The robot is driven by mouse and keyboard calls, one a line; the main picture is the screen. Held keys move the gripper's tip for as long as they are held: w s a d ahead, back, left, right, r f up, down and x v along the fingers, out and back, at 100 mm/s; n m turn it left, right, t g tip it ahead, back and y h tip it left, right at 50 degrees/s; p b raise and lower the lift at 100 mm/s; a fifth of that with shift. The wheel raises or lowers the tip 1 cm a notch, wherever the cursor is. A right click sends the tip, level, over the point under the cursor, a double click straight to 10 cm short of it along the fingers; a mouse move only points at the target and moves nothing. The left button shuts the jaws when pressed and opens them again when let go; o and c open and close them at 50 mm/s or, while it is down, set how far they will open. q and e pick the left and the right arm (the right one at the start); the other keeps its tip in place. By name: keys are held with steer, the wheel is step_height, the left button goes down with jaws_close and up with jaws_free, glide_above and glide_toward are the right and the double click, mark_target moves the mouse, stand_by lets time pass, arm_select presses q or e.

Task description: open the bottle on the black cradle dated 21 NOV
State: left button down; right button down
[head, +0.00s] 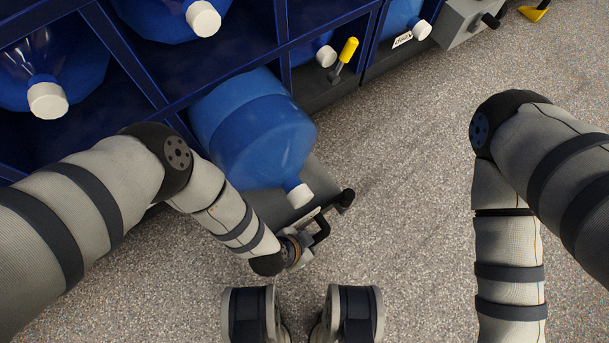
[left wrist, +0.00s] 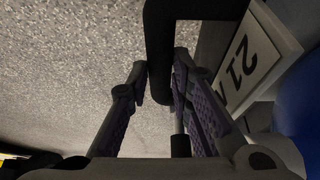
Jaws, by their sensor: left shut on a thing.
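A large blue bottle (head: 252,135) lies on its side on a dark grey cradle (head: 322,182) pulled out from the rack, its white cap (head: 299,195) facing outward. A black handle (head: 345,199) sticks out from the cradle's front. My left gripper (head: 318,228) is at this handle, below the cap. In the left wrist view, my left gripper (left wrist: 160,85) is shut on the black handle (left wrist: 160,45).
A dark blue rack (head: 150,85) holds several more blue bottles with white caps along the back. A yellow-tipped handle (head: 348,50) sticks out right of the cradle. A grey cradle (head: 465,22) with a black handle stands further right. The speckled floor (head: 410,150) is clear.

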arm_select(q)
steer(key=shift+w+a+f, duration=0.1)
steer(key=shift+a, duration=0.1)
steer(key=c, duration=1.4)
jaws_free()
steer(key=shift+c, duration=0.2)
steer(key=shift+d, duration=0.1)
steer(key=v, duration=1.2)
